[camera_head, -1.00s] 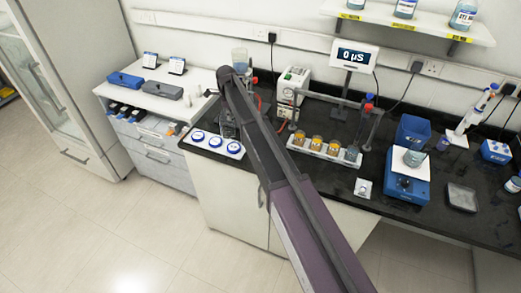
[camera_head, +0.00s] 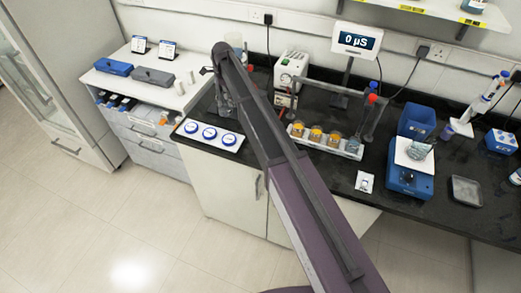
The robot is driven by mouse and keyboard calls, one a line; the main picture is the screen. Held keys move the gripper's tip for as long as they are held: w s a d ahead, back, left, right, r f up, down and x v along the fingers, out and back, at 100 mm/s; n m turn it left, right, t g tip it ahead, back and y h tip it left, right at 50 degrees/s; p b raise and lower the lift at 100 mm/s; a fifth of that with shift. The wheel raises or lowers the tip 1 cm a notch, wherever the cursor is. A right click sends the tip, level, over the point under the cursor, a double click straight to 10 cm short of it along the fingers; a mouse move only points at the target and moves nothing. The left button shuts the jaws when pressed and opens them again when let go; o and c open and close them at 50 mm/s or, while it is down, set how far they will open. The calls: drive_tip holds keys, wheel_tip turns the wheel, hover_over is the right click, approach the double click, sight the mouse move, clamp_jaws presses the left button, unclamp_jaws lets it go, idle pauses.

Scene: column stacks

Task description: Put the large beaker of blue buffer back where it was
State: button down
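A beaker with pale blue liquid (camera_head: 421,149) is on the white top of a blue bench device (camera_head: 409,181) at right; it looks slightly tilted. Another clear beaker (camera_head: 233,40) shows partly above my arm's bend, against the back wall; its lower part is hidden. I cannot tell from size which is the large beaker of blue buffer. My arm crosses the middle of the view up to a bend at the back left. Dark parts at its far end, seemingly my gripper (camera_head: 224,100), show over the left bench; its fingers and anything in them are not clear.
A white tray (camera_head: 325,146) holds several small beakers, mostly orange, under a grey frame. A white rack of blue-capped items (camera_head: 210,135) lies at the bench's left front. A blue box (camera_head: 416,121) and a shallow dish (camera_head: 466,190) are at right. A meter (camera_head: 358,40) reads 0 µS.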

drive_tip(key=s+d, duration=0.6)
drive_tip(key=s, duration=0.4)
drive_tip(key=s+d+m, duration=0.1)
drive_tip(key=s+d, duration=0.5)
drive_tip(key=s, duration=0.4)
drive_tip(key=s+d, duration=0.6)
drive_tip(key=s, duration=0.5)
drive_tip(key=shift+d+f+m+b, duration=0.4)
drive_tip(key=shift+f+b, duration=0.05)
drive_tip(key=shift+w, duration=0.1)
drive_tip(key=w+a+f+b, duration=0.1)
drive_tip(key=w+a, duration=0.1)
drive_tip(key=w, duration=1.2)
drive_tip(key=shift+w+a+f, duration=0.2)
drive_tip(key=shift+w+a, duration=0.05)
drive_tip(key=shift+w+a+f+b, duration=0.1)
drive_tip(key=shift+w+f+b, duration=0.2)
drive_tip(key=shift+f+b, duration=0.65)
drive_tip(key=shift+w+f+b, duration=0.3)
drive_tip(key=shift+f+b, duration=0.55)
drive_tip(key=shift+b, duration=0.2)
